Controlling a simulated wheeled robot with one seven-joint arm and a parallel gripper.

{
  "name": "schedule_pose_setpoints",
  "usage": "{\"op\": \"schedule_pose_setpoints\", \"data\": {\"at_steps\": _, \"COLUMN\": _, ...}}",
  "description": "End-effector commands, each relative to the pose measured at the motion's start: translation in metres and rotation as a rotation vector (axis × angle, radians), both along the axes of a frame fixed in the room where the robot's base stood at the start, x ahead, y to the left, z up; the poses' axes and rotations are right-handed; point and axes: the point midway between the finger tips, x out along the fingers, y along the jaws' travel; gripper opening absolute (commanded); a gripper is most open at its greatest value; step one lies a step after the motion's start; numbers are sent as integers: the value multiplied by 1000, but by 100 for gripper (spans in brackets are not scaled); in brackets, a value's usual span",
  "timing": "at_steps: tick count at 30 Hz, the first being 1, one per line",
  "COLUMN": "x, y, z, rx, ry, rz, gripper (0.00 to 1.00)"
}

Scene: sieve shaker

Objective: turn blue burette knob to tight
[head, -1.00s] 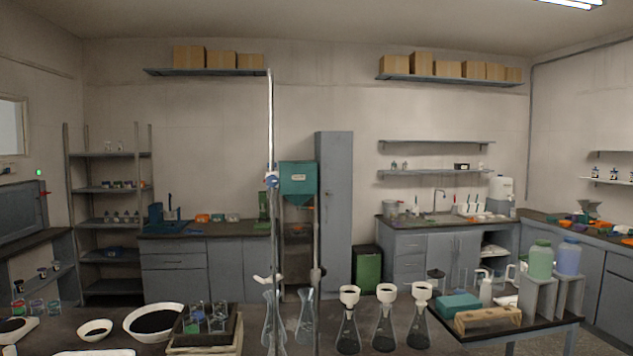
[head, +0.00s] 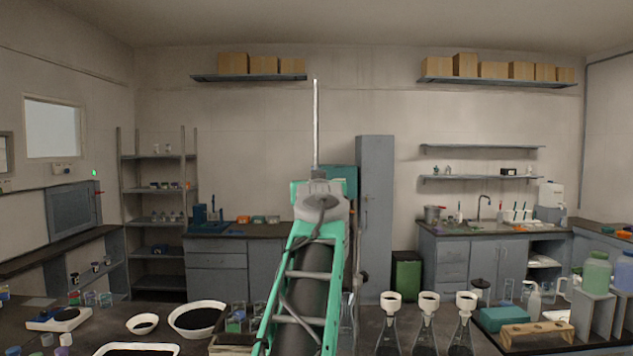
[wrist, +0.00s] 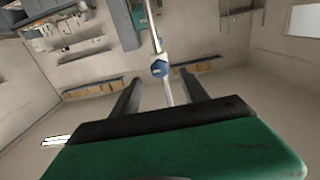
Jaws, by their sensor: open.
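The blue burette knob (wrist: 160,69) shows in the wrist view on a thin pale vertical tube, the burette (wrist: 153,32). My gripper (wrist: 159,78) is open, its two dark fingers on either side of the tube in the picture. The knob appears at the gap between the fingertips; I cannot tell whether it is between them or slightly beyond, and no contact shows. In the head view the upper burette (head: 316,120) rises above my green and grey arm. The arm hides the knob and the fingers there.
White-topped flasks (head: 428,300) stand right of my arm. Left of it on the bench are a wide dish of dark material (head: 199,320), a smaller bowl (head: 142,324) and a small rack. A wooden block (head: 537,334) and a teal box (head: 503,318) are at the right.

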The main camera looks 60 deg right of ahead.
Motion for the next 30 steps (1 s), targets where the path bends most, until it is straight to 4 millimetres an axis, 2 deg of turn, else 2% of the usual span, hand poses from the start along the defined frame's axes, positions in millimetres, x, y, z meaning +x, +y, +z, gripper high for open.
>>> {"op": "schedule_pose_setpoints", "data": {"at_steps": 3, "x": 12, "y": -21, "z": 4, "rx": 3, "ry": 0, "rz": 2, "gripper": 52}}
{"op": "schedule_pose_setpoints", "data": {"at_steps": 7, "x": 19, "y": -36, "z": 2, "rx": 3, "ry": 1, "rz": 1, "gripper": 52}}
{"op": "schedule_pose_setpoints", "data": {"at_steps": 16, "x": 21, "y": -40, "z": 0, "rx": 1, "ry": 0, "rz": 1, "gripper": 52}}
{"op": "schedule_pose_setpoints", "data": {"at_steps": 30, "x": 21, "y": -39, "z": 0, "rx": 2, "ry": 1, "rz": 1, "gripper": 14}}
